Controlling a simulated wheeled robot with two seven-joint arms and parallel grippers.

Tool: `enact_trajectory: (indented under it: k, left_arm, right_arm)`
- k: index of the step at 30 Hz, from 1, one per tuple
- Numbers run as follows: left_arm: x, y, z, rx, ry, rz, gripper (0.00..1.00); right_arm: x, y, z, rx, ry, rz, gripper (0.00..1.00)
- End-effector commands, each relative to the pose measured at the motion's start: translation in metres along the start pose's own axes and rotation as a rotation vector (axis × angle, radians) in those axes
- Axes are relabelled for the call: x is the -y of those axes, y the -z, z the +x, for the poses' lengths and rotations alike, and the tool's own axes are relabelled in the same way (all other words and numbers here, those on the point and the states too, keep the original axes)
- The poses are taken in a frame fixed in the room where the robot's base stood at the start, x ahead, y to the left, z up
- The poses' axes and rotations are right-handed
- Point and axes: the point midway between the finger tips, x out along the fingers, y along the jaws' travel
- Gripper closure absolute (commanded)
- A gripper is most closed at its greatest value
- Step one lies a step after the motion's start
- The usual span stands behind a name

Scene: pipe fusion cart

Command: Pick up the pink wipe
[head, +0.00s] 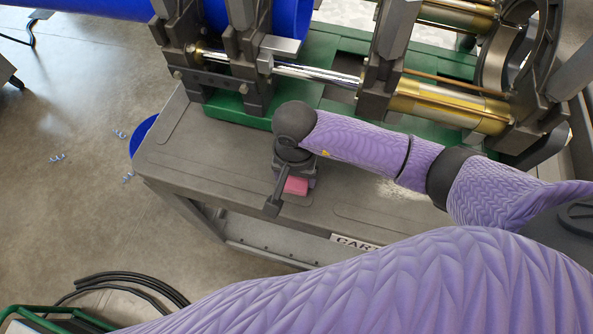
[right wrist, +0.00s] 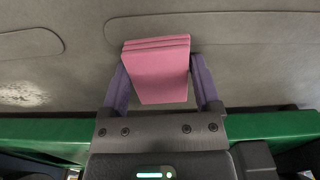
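The pink wipe (head: 296,186) is a small folded pad. In the head view it shows partly at the cart's grey top, with my right gripper (head: 284,194) over it and hiding part of it. In the right wrist view the wipe (right wrist: 160,72) lies between the two purple fingers of my right gripper (right wrist: 160,85), its layered edge at the top. The fingers stand wide, one on each side, close to its side edges near the tips. A gap shows lower down on the left side. Any contact is hard to tell. My left gripper is not in view.
The grey cart top (head: 190,150) is clear to the left of my right gripper. Behind it stands the green-based fusion machine (head: 230,108) with dark clamps and a blue pipe (head: 90,8). Black cables (head: 130,284) lie on the floor at lower left.

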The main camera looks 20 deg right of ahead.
Motion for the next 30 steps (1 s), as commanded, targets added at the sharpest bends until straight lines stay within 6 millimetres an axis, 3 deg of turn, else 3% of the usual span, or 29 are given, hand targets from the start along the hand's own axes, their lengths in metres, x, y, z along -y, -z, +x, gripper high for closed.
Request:
enact_trajectory:
  k: [2, 8, 11, 18, 21, 30]
  left_arm:
    - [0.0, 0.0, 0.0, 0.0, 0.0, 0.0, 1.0]
    - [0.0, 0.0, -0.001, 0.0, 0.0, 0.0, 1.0]
    - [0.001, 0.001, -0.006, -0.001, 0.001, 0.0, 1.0]
    - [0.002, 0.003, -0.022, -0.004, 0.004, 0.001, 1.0]
    - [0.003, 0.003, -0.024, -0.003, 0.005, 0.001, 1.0]
    - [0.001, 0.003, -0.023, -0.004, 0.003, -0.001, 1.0]
  right_arm:
    - [0.0, 0.0, 0.0, 0.0, 0.0, 0.0, 0.75]
    - [0.0, 0.0, -0.001, -0.001, 0.0, 0.0, 0.75]
    - [0.001, 0.001, -0.017, -0.004, 0.004, -0.001, 0.75]
    - [0.0, 0.001, -0.081, -0.005, 0.002, -0.002, 0.75]
    - [0.0, 0.001, -0.095, -0.003, 0.001, -0.001, 0.75]
    - [0.0, 0.0, -0.1, 0.001, 0.0, 0.0, 0.75]
